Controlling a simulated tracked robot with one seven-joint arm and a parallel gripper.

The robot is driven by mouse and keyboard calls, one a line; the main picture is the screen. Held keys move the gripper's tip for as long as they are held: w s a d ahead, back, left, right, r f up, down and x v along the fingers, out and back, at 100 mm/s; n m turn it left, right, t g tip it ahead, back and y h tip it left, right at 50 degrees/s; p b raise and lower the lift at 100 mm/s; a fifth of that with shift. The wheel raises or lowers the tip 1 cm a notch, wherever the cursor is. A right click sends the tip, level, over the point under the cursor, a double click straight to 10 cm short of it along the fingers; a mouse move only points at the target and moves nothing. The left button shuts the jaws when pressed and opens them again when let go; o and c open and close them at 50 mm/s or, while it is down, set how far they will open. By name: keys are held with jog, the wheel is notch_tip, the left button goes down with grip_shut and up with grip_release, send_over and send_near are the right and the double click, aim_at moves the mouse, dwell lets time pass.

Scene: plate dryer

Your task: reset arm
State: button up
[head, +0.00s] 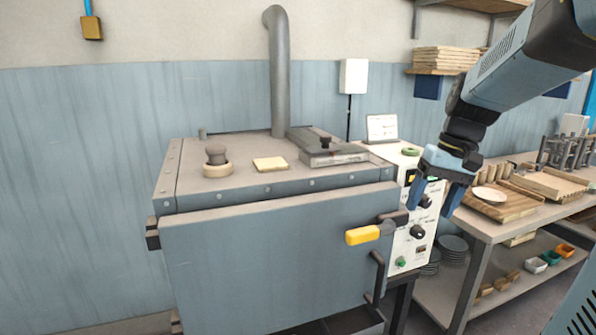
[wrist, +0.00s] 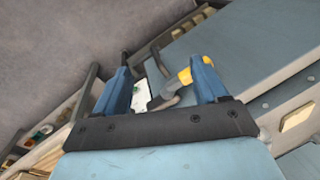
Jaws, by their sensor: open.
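My gripper (head: 433,195) hangs at the end of my arm, in front of the right side of the dryer, above and to the right of the yellow door handle (head: 363,235). Its two blue fingers are spread apart with nothing held between them. In the wrist view my gripper (wrist: 165,85) also shows open, with the yellow handle (wrist: 185,76) seen beyond the fingers, near the right one. The grey-blue dryer (head: 270,260) has its front door looking closed.
A control panel (head: 415,235) with knobs is on the dryer's right side. A workbench (head: 520,220) with wooden racks and a plate (head: 489,196) stands at right. A grey pipe (head: 280,80) rises behind the dryer. A shelf (head: 440,72) is on the back wall.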

jog(key=s+a+t+h, duration=0.2)
jog(key=s+t, duration=0.3)
jog(key=s, duration=0.7)
jog(key=shift+a+r, duration=0.4)
jog(key=shift+a, duration=0.2)
